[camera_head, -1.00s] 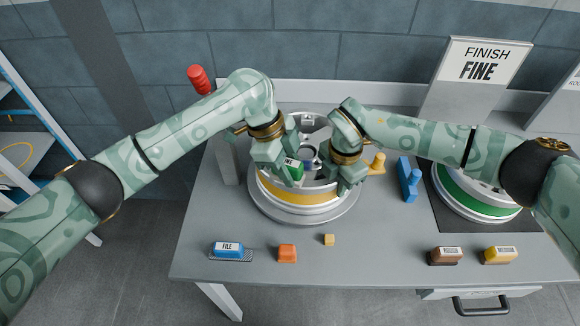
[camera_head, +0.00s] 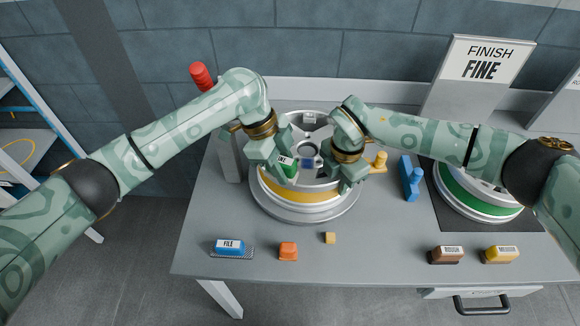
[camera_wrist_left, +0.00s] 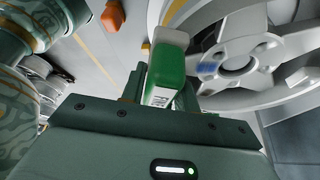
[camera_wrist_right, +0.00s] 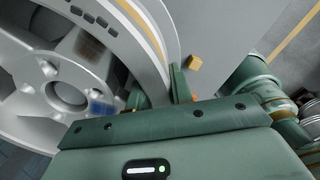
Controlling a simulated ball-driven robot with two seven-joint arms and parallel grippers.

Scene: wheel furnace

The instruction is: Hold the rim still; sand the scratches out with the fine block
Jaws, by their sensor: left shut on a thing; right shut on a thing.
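The silver wheel rim (camera_head: 318,209) with a yellow band lies on a round stand in the middle of the bench. My left gripper (camera_head: 281,172) is shut on the green fine block (camera_head: 288,164), at the rim's near left edge. In the left wrist view the block (camera_wrist_left: 165,80) has a pale end towards the rim (camera_wrist_left: 215,20); I cannot tell whether they touch. My right gripper (camera_head: 346,183) is shut on the rim's right edge; the right wrist view shows the rim wall (camera_wrist_right: 152,72) between its fingers. I cannot make out scratches.
A green-banded wheel (camera_head: 470,207) sits right. A FINISH FINE sign (camera_head: 483,75) stands behind.

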